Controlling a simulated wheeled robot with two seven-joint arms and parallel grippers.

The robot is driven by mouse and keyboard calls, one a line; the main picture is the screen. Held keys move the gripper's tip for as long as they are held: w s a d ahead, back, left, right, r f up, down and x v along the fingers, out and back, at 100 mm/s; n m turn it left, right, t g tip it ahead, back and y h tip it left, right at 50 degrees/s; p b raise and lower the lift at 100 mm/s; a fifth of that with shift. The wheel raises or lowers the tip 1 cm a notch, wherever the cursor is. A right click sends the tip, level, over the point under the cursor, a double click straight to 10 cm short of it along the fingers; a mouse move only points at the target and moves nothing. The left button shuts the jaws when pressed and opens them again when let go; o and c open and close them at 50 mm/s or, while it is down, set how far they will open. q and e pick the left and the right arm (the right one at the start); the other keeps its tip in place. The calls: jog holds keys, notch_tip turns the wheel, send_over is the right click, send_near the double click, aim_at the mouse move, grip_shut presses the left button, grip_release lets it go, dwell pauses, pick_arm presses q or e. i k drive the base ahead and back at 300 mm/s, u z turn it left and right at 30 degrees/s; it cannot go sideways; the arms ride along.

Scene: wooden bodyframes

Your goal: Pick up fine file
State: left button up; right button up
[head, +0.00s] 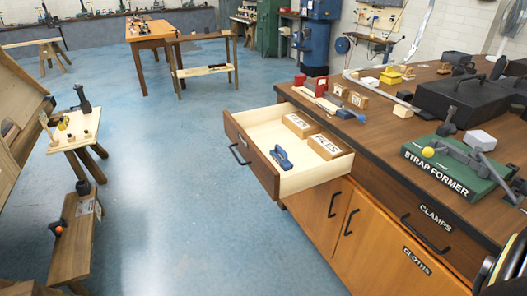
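I cannot pick out a fine file for certain. A drawer (237,129) stands open in the bench, with a pale wooden inside. In it lie two brown boxes, one at the back (299,124) and one nearer the bench (327,146), whose white labels seem to read FILES. Any contents of the boxes are too small to make out. A blue-handled object (283,158) lies on the drawer floor near its front; I cannot tell what it is.
The bench top (385,122) carries a red tool (321,86), small yellow items, a black case (462,101) and a green strap former (459,165). Cupboard doors (344,222) below are shut. Wooden stools stand at left (75,138). Blue floor (165,190) between is clear.

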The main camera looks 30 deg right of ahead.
aim_at(280, 156)
jog(key=z, duration=0.45)
jog(key=i, duration=1.05)
jog(key=z, duration=1)
